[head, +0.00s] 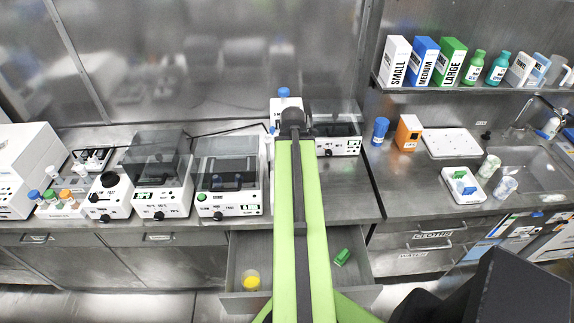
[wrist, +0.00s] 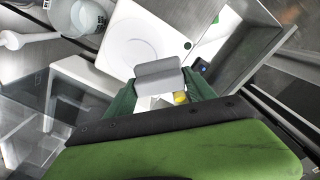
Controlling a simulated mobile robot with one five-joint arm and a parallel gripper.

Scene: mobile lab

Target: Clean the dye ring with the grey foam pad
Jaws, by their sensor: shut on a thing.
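In the wrist view, my gripper (wrist: 158,92) is shut on the grey foam pad (wrist: 158,73), a small block held between its dark green fingers. Beyond the pad is a flat white surface (wrist: 112,55) with a faint, pale circular outline on it. I see no coloured dye there and cannot tell whether this outline is the dye ring. The pad overlaps the near edge of the white surface in the picture; whether it touches is unclear. In the head view, my own green arm runs up the middle, and the gripper and pad cannot be made out.
An open drawer (head: 235,301) holds a yellow-topped container (head: 251,280) and a green block (head: 342,257). Lidded instruments (head: 228,178) line the left bench. A blue-capped bottle (head: 283,93) stands near the arm's end. A white tray (head: 452,143) and a sink (head: 515,168) are at right.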

